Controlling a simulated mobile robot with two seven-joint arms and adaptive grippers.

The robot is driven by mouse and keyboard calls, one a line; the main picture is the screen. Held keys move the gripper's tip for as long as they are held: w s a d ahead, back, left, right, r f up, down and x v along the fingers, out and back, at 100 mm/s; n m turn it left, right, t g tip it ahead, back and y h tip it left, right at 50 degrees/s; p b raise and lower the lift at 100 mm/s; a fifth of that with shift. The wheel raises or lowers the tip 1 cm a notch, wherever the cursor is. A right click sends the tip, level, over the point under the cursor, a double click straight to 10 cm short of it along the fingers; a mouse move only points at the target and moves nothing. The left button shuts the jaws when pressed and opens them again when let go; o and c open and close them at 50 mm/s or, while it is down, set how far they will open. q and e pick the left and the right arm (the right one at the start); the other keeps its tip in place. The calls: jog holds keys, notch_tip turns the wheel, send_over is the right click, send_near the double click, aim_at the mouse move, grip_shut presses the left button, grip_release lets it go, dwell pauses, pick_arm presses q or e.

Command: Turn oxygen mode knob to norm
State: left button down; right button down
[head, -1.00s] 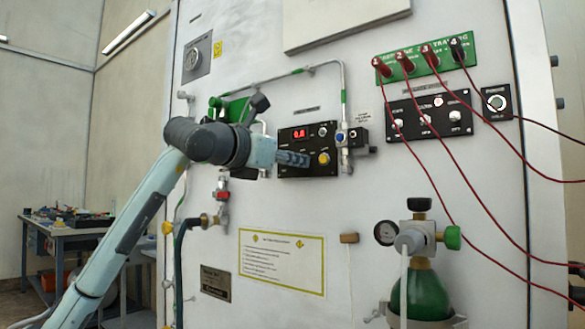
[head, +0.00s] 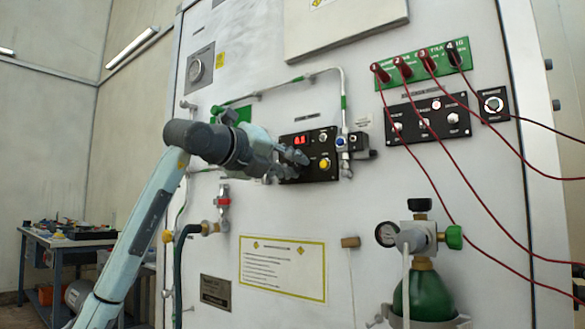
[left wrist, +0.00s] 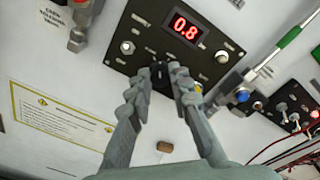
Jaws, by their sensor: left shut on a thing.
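The black control panel (head: 310,170) is on the white wall, with a red digital display (head: 300,141) and a yellow button (head: 325,163). In the left wrist view the display (left wrist: 185,27) reads 0.8. My left gripper (head: 297,158) is at the panel's lower left part. In the left wrist view its fingers (left wrist: 166,72) are closed on a small black knob (left wrist: 158,71), partly hidden between the fingertips. The panel labels are too small to read, so the knob's setting cannot be told. My right gripper is not in view.
A silver knob (left wrist: 127,47) sits close left of the fingers. A pipe with a blue-capped fitting (head: 341,140) runs just right of the panel. Red cables (head: 440,155) hang farther right. A green oxygen cylinder (head: 424,292) stands lower right.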

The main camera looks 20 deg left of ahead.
pick_arm(q)
jog(key=shift+n, duration=2.1)
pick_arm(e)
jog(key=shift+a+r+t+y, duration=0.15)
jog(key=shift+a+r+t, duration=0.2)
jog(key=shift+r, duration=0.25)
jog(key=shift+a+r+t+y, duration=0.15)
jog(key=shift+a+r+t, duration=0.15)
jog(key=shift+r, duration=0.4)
pick_arm(q)
jog(key=c, duration=1.4)
grip_release()
jog(key=shift+o, duration=0.2)
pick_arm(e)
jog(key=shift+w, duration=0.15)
pick_arm(q)
jog(key=v, duration=1.2)
jog(key=shift+a+f, duration=0.1)
jog(key=shift+a, duration=0.05)
